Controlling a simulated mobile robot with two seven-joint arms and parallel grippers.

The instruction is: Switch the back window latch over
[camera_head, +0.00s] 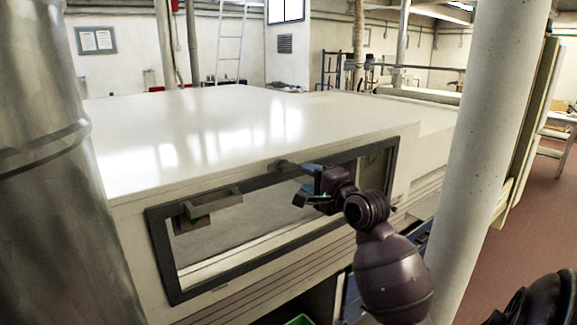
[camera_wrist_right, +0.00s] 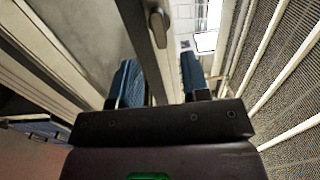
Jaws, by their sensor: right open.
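A dark-framed window (camera_head: 161,262) is set in the side of the big white tunnel housing. A small dark latch (camera_head: 283,166) sits on the top bar of the frame, left of my right gripper (camera_head: 303,188). In the right wrist view a rounded latch (camera_wrist_right: 158,28) on the dark frame bar lies beyond the fingertips, roughly in line with the gap. My right gripper (camera_wrist_right: 158,85) is open and empty, its blue fingers apart. I cannot tell from the pictures whether it touches the frame. A larger dark block (camera_head: 208,203) is on the frame's left part. My left gripper is out of view.
A round concrete column (camera_head: 486,130) stands close to the right of my right arm. A shiny metal duct (camera_head: 52,170) fills the left edge. The white housing top (camera_head: 190,120) is bare. A green bin (camera_head: 299,320) shows below the window. Floor is open at right.

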